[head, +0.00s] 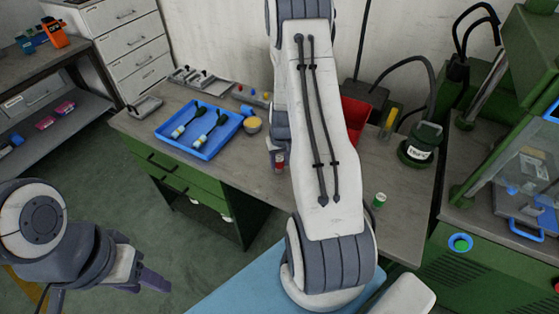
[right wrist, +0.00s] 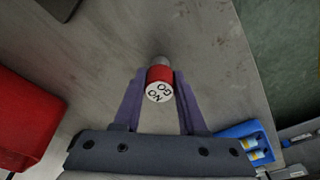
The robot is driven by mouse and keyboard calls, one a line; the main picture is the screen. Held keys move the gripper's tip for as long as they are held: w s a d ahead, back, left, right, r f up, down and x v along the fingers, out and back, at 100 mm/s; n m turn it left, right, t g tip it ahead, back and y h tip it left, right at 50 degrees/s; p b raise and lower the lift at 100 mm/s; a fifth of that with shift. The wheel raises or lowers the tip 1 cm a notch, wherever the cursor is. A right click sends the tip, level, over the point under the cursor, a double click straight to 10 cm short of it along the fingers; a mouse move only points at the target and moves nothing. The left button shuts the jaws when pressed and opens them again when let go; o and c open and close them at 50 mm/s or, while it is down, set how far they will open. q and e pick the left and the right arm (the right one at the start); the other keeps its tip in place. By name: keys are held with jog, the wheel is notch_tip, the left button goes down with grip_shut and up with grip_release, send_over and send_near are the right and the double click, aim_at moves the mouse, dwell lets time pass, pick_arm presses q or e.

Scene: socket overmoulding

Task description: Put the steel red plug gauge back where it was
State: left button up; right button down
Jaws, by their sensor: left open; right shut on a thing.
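The steel red plug gauge (right wrist: 159,84) has a red band and a pale end face marked "NO GO". My right gripper (right wrist: 159,76) is shut on it, one finger on each side, above or at the grey workbench. I cannot tell whether its far steel end touches the bench. In the head view the red gauge (head: 280,165) shows just left of my right arm, which hides most of that gripper. My left gripper (head: 152,277) is open and empty over the floor at lower left, away from the workbench (head: 240,172).
A blue tray (head: 221,144) with two green-and-white tools lies left of the gauge. A yellow-topped tub (head: 252,125) stands beside it. A red bin (head: 355,122), a green-topped cylinder (head: 379,200) and a dark green round device (head: 420,146) are to the right. Bare bench surrounds the gauge.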

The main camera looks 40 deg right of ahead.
jog(key=shift+f, duration=0.15)
jog(key=shift+c, duration=2.3)
grip_release()
